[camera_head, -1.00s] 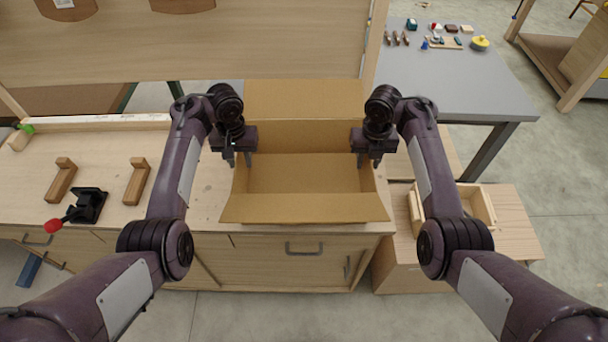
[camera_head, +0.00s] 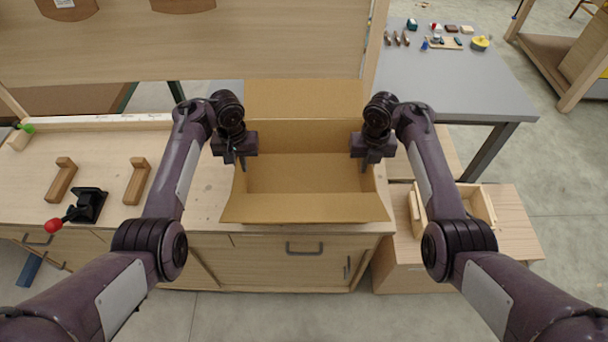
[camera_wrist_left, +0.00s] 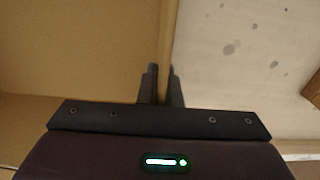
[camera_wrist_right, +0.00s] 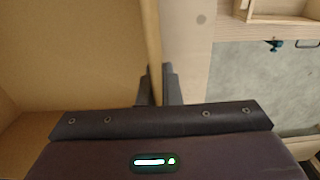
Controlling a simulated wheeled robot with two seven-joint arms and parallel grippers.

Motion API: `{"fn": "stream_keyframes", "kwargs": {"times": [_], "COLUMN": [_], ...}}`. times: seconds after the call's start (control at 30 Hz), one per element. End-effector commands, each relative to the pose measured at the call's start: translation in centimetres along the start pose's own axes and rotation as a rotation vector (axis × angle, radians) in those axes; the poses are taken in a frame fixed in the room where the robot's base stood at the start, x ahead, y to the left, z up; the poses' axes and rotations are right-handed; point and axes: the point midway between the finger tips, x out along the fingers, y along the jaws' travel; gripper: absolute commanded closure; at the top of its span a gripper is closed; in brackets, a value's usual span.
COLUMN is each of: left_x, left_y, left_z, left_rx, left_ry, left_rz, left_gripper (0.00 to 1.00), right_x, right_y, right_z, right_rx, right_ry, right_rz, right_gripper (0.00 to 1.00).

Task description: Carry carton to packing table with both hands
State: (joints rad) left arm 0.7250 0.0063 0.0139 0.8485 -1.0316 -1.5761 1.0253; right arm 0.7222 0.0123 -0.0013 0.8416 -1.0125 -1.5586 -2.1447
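The open brown carton (camera_head: 305,208) sits on the wooden workbench, its flaps spread toward the front and back and its inside empty. My left gripper (camera_head: 237,163) is at the carton's left wall, with its fingers closed on either side of that wall; the wall (camera_wrist_left: 167,45) runs between them in the left wrist view. My right gripper (camera_head: 366,164) is at the right wall, and its fingers also pinch that wall (camera_wrist_right: 152,45) in the right wrist view. A grey-topped table (camera_head: 455,85), perhaps the packing table, stands at the back right.
The workbench (camera_head: 100,150) holds wooden blocks (camera_head: 137,182) and a black clamp with a red knob (camera_head: 88,205) at left. A wooden panel (camera_head: 200,45) stands behind. A low cabinet with an open wooden box (camera_head: 480,208) is at right. Small items sit at the grey table's far side.

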Motion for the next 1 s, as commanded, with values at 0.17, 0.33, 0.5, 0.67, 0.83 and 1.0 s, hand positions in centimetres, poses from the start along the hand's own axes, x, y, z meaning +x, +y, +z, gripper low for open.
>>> {"fn": "stream_keyframes", "kwargs": {"times": [0.17, 0.33, 0.5, 0.67, 0.83, 1.0], "left_x": [-0.1, -0.9, -2.6, -4.4, -5.2, -5.0], "left_y": [0.0, 0.0, 0.0, 0.0, 0.0, 0.0], "left_z": [0.0, 0.0, 0.0, 0.0, 0.0, 0.0], "left_rx": [0.0, 0.0, 0.0, 0.0, 0.0, 0.0], "left_ry": [0.001, 0.001, 0.001, 0.001, 0.0, 0.0], "left_rz": [0.0, 0.0, 0.0, 0.0, 0.0, 0.0], "left_gripper": [1.0, 1.0, 1.0, 1.0, 1.0, 1.0], "right_x": [-0.1, -1.0, -2.7, -4.4, -5.2, -5.1], "right_y": [0.0, 0.0, 0.0, 0.0, 0.0, 0.0], "right_z": [0.0, 0.1, 0.1, 0.0, 0.0, 0.0], "right_rx": [0.0, 0.0, 0.0, 0.0, 0.0, 0.0], "right_ry": [-0.001, -0.001, -0.001, -0.001, -0.001, -0.001], "right_rz": [0.0, 0.0, 0.0, 0.0, 0.0, 0.0], "right_gripper": [1.0, 1.0, 1.0, 1.0, 1.0, 1.0]}}
